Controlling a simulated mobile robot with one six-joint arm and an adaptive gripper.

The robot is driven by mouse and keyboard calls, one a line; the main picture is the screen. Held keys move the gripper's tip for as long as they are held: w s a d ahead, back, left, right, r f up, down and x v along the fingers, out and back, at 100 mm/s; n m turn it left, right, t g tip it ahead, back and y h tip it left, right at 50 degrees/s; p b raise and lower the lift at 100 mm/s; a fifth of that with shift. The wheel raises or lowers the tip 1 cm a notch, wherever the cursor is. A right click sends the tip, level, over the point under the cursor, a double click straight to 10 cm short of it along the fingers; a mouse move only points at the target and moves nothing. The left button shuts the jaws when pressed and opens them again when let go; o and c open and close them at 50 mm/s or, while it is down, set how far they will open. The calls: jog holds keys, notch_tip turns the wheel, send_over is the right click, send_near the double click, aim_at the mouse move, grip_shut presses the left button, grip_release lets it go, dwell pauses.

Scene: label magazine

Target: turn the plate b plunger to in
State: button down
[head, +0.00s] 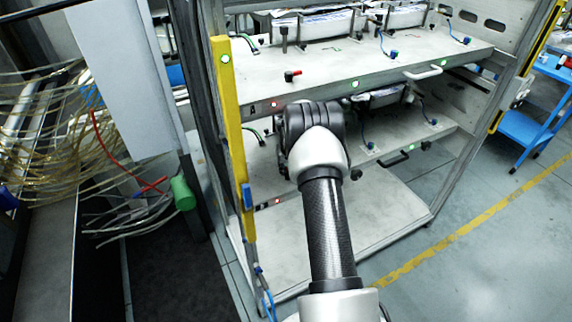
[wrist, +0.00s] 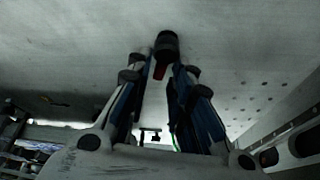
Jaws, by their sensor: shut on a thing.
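The plate b plunger shows in the wrist view as a black round knob (wrist: 166,42) with a red part just below it, against a pale plate surface. My gripper (wrist: 162,68) has its two fingertips closed in on the red part, one on each side. Which way the plunger is turned I cannot tell. In the head view my wrist and forearm cover the left part of plate B (head: 412,143), the lower shelf, and hide both the plunger and the fingertips.
Plate A (head: 330,80), marked A, lies above, with its own red and black plunger (head: 292,75) on top. A yellow post (head: 232,140) stands at the left. A black handle (head: 394,159) sticks out of plate B's front edge. Open floor lies at the right.

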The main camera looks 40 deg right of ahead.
jog(key=m, duration=0.1)
jog(key=m+b, duration=0.1)
jog(key=m+h, duration=0.1)
jog(key=shift+d+m+g+b, duration=0.25)
jog(key=shift+m+g+b, duration=0.05)
jog(key=shift+g+b, duration=0.1)
jog(key=shift+s+d+m+g+h+b, duration=0.1)
jog(key=shift+s+m+g+h+b, duration=0.15)
jog(key=shift+m+b, duration=0.55)
jog(key=shift+s+d+m+g+h+b, duration=0.1)
jog(key=shift+m+g+h+b, duration=0.15)
jog(key=shift+m+b, duration=0.5)
jog(key=shift+r+m, duration=0.1)
jog(key=shift+m, duration=0.25)
jog(key=c, duration=1.7)
grip_release()
jog(key=shift+s+p, duration=0.1)
jog(key=shift+p, duration=0.25)
